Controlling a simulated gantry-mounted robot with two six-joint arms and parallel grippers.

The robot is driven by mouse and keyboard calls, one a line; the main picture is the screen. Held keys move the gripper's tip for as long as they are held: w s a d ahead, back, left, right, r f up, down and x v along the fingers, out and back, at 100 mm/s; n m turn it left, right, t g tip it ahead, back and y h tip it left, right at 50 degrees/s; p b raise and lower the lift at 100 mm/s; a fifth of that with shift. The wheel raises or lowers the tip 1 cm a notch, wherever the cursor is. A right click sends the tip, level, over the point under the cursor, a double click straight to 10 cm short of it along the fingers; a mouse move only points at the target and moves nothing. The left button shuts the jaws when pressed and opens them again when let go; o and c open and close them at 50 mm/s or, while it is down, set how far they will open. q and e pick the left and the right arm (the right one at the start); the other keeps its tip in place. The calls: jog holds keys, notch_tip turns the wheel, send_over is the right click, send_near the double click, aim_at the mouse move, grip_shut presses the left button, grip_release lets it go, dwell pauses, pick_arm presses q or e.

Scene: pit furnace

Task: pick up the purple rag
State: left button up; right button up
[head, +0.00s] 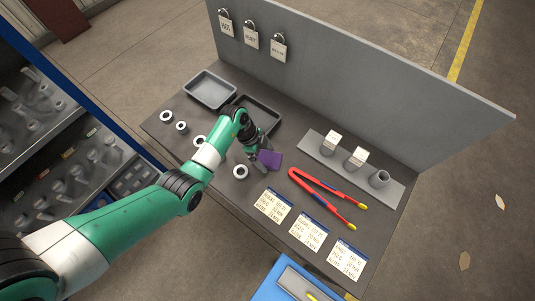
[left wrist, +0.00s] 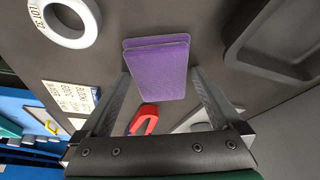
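The purple rag (head: 270,159) is a small folded pad on the dark bench top, near the middle of the bench in the head view. It also shows in the left wrist view (left wrist: 158,68), between the finger ends. My left gripper (head: 257,162) is low over the bench beside the rag, pointing down. In the left wrist view its two fingers (left wrist: 160,76) are spread wide, one on each side of the rag. I cannot tell whether either finger touches the rag. My right gripper is not in view.
Red-and-blue tongs (head: 325,185) lie right of the rag. White rings, one of them here (head: 240,171), lie close by. Grey trays (head: 211,90) are behind. A grey rack (head: 331,163) with blocks stands at the right. Label cards (head: 312,232) lie along the front. A panel (head: 350,75) closes the back.

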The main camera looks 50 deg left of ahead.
aim_at(264, 159)
pick_arm(q)
jog(key=c, duration=1.2)
jog(key=shift+c, duration=0.2)
jog(key=shift+r, duration=0.1)
jog(key=r+p, duration=0.2)
jog(key=r, duration=0.1)
jog(key=s+r+p, duration=0.1)
jog(key=r, duration=0.1)
jog(key=shift+r+p, duration=0.25)
jog(key=shift+p, duration=0.05)
jog(key=s+r+p, duration=0.5)
jog(key=s+r, duration=0.2)
jog(key=s, duration=0.6)
jog(key=shift+a+r+p, duration=0.2)
jog(key=shift+r+p, duration=0.15)
jog(key=shift+p, duration=0.05)
